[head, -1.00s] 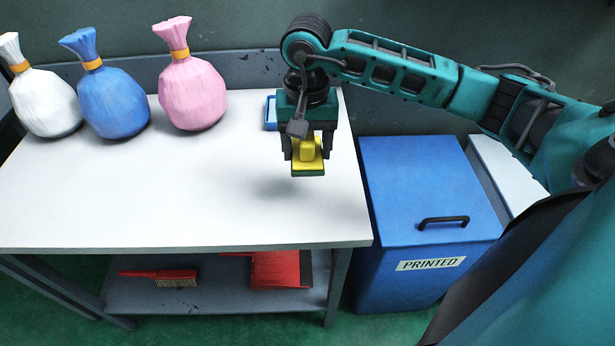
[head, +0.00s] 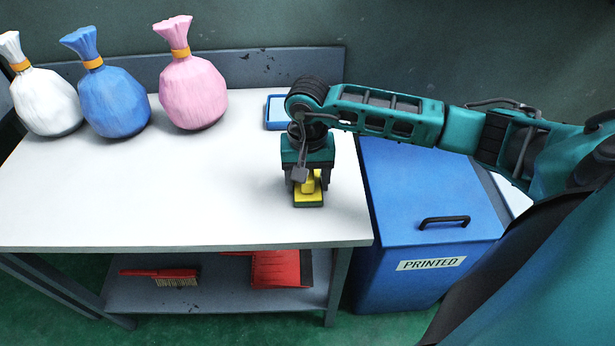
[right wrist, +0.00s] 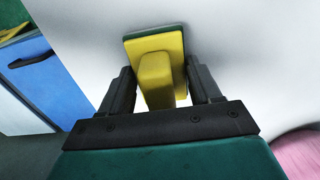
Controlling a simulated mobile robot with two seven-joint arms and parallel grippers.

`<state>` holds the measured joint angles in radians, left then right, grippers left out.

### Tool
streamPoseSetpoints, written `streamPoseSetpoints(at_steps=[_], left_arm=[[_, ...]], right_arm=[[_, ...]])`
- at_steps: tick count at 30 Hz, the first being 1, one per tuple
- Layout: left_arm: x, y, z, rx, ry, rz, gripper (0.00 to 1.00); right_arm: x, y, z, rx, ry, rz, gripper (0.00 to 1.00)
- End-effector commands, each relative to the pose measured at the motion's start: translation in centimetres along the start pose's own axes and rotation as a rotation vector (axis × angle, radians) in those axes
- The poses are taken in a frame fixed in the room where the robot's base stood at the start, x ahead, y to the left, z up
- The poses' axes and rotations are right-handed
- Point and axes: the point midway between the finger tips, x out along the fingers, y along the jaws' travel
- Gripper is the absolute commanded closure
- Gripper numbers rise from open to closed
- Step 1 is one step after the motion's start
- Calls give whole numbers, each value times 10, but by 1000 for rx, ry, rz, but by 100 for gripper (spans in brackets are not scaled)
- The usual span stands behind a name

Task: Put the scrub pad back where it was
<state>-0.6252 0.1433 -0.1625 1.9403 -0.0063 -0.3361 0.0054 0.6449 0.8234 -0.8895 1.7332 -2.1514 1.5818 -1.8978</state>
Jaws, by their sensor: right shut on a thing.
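The scrub pad (head: 309,199) is yellow on top with a green underside and a raised yellow grip block. My right gripper (head: 308,183) points down and is shut on that block. The pad is at or just above the white tabletop near its right side; I cannot tell whether it touches. In the right wrist view the pad (right wrist: 172,50) sits between the two dark fingers, its block gripped. A blue tray with a pale inside (head: 276,112) lies behind my gripper at the back right of the table. My left gripper is out of view.
White (head: 45,103), blue (head: 112,100) and pink (head: 192,95) tied bags stand along the table's back left. A blue bin labelled PRINTED (head: 425,220) stands right of the table (head: 150,215). A red brush (head: 160,274) and red dustpan (head: 275,268) lie on the lower shelf. The table's middle is clear.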

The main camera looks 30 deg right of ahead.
Motion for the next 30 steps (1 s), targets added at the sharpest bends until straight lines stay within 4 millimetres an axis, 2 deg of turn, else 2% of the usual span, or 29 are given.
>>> streamPoseSetpoints(at_steps=[2, 3, 10, 17, 21, 23, 30], left_arm=[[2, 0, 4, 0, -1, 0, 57], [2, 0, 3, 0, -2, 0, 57], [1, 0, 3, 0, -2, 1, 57], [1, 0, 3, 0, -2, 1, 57], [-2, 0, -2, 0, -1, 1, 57], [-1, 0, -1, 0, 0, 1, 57], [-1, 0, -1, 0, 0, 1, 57]], right_arm=[[4, 0, 0, 0, 0, 0, 70], [2, 0, 0, 0, 0, 0, 34], [2, 0, 0, 0, 0, 0, 12], [2, 0, 0, 0, 0, 0, 12], [-5, 0, 0, 0, 1, -1, 12], [-14, -1, -1, -1, 5, -4, 12], [-65, 0, -1, 0, 6, -3, 12]])
